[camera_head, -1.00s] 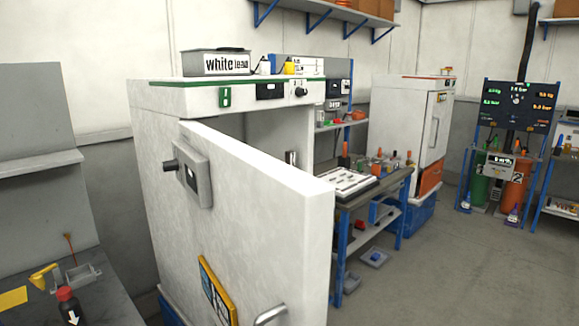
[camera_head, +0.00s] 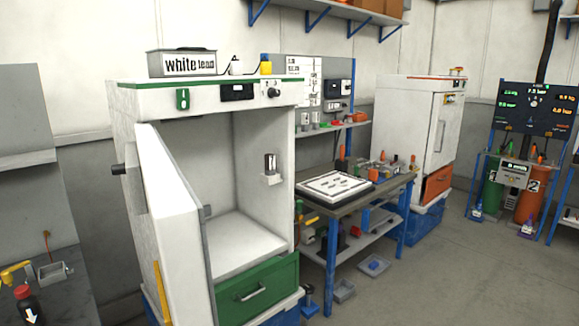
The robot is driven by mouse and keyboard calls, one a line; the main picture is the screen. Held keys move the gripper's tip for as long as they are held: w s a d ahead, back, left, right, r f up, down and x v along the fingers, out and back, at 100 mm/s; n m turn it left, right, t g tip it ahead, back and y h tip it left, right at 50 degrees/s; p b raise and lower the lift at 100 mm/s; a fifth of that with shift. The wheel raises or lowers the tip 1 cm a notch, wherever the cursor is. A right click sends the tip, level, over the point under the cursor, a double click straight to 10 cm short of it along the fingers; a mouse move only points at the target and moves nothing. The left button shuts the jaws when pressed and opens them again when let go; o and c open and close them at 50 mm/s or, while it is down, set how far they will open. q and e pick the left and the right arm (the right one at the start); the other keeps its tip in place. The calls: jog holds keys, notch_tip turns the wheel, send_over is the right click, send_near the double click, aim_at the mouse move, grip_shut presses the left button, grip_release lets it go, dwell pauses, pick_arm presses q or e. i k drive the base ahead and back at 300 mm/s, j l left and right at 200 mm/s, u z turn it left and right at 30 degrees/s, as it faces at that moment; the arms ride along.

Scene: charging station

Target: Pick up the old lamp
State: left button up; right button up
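I cannot tell for certain which thing is the old lamp. A small dark metallic cylinder (camera_head: 270,164) stands upright on a small white bracket (camera_head: 271,180) on the inner right wall of the white cabinet (camera_head: 126,112); it may be the lamp. The cabinet door (camera_head: 172,228) stands open at the left, and the inside looks otherwise empty. Neither of my grippers is in view.
A green drawer (camera_head: 257,288) sits below the cabinet's chamber. A workbench (camera_head: 384,189) with a white tray (camera_head: 334,184) stands to the right. A second white cabinet (camera_head: 402,122) is behind it. A dark bottle (camera_head: 27,306) stands at lower left.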

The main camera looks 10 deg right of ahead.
aim_at(270, 158)
jog(key=i+l, duration=0.2)
jog(key=l, duration=0.2)
jog(key=i+l+u, duration=0.1)
jog(key=l, duration=0.25)
jog(key=i+l, duration=0.25)
jog(key=l, duration=0.15)
jog(key=i+l, duration=0.15)
jog(key=l, duration=0.25)
jog(key=i+l+u, duration=0.1)
jog(key=l, duration=0.3)
jog(key=i, duration=0.1)
